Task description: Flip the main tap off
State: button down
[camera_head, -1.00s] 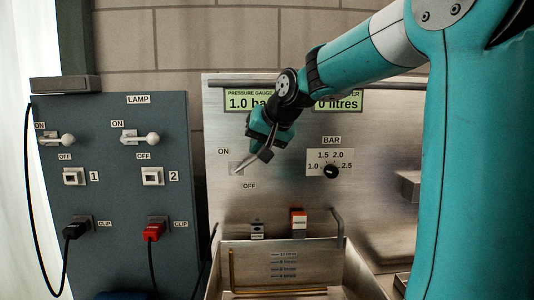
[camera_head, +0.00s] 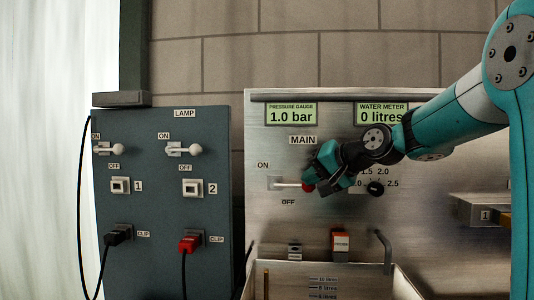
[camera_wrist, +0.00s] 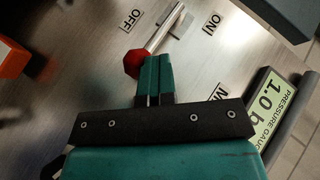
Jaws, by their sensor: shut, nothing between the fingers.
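The main tap is a silver lever (camera_head: 290,184) with a red knob (camera_head: 308,187) on the metal panel, under the MAIN label. The lever points right and lies nearly level, between the ON label (camera_head: 263,165) and the OFF label (camera_head: 288,202). My gripper (camera_head: 318,180) is shut and empty, close against the knob on its upper right. In the wrist view, my shut fingers (camera_wrist: 154,65) lie beside the red knob (camera_wrist: 132,63) on the side towards ON. Whether they touch it is hard to tell.
The pressure gauge (camera_head: 291,115) reads 1.0 bar. The BAR dial (camera_head: 376,188) is just right of my gripper and partly covered. An orange-topped part (camera_head: 340,239) and a bent spout (camera_head: 384,250) are below. The lamp panel (camera_head: 150,260) stands left.

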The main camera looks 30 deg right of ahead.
jog(key=shift+a+f, duration=0.1)
jog(key=shift+f, duration=0.1)
dwell(0.3)
jog(key=s+r+p, duration=0.1)
jog(key=s+r, duration=0.6)
jog(key=s, duration=0.2)
jog(key=shift+s+d+r, duration=0.2)
jog(key=shift+s+d, duration=0.15)
dwell(0.3)
